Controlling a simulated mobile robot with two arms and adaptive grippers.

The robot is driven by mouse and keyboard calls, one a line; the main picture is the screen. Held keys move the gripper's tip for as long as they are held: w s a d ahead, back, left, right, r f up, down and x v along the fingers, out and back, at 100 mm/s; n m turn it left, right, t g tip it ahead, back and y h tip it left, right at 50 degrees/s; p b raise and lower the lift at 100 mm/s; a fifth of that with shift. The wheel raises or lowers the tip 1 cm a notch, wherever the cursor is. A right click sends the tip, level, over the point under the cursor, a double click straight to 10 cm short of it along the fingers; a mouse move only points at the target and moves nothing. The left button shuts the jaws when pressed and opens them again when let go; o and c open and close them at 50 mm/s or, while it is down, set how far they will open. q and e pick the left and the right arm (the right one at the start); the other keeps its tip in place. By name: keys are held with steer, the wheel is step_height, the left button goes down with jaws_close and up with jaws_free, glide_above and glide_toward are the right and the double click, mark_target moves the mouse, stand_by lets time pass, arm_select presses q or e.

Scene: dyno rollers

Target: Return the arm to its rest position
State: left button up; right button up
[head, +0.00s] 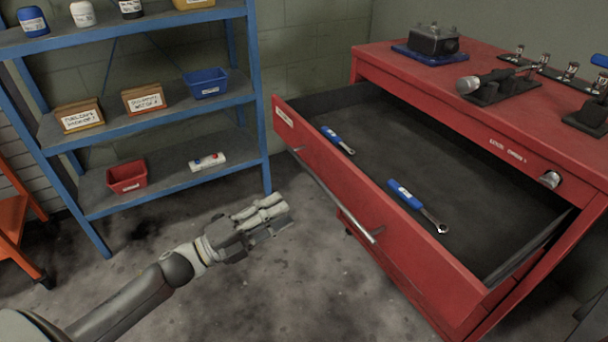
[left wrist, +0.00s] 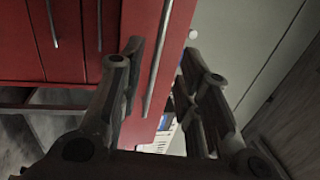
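My left gripper (head: 280,211) is in front of the open red drawer (head: 330,185), to the left of its long handle (head: 345,212) and apart from it. My left arm (head: 135,297) reaches in from the lower left, over the floor. In the left wrist view the two fingers of the gripper (left wrist: 161,52) stand apart with nothing between them. The red cabinet front and long bar handles (left wrist: 158,60) show beyond them. My right gripper is not in view.
The drawer holds two blue-handled tools, one at the back left (head: 338,141) and one nearer the middle (head: 410,199). A blue shelf rack (head: 266,150) with bins stands at the left. Black fixtures sit on the red cabinet top (head: 395,57). Floor in front is clear.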

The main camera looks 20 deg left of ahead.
arm_select(q)
steer(key=s+a+f+n+g+y, duration=0.1)
steer(key=a+f+n+g+y, duration=0.1)
steer(key=f+n+y, duration=0.55)
steer(key=s+a+f+n+g+y, duration=0.15)
steer(key=f+n+y, duration=0.35)
steer(key=f+n, duration=0.55)
steer(key=s+d+f+n+g+p, duration=0.3)
steer(key=s+d+f+g, duration=0.15)
steer(key=s+f, duration=0.5)
steer(key=s+d+f+n+g+p, duration=0.25)
steer(key=s+f+g, duration=0.35)
steer(key=s+f, duration=0.4)
steer(key=s+a+f+p, duration=0.1)
steer(key=s+f+p, duration=0.1)
steer(key=s+p, duration=0.4)
steer(key=s+a+f+g+p, duration=0.1)
steer(key=s+p, duration=0.6)
steer(key=s, duration=0.5)
steer(key=shift+s+f, duration=0.15)
steer(key=shift+f, duration=0.25)
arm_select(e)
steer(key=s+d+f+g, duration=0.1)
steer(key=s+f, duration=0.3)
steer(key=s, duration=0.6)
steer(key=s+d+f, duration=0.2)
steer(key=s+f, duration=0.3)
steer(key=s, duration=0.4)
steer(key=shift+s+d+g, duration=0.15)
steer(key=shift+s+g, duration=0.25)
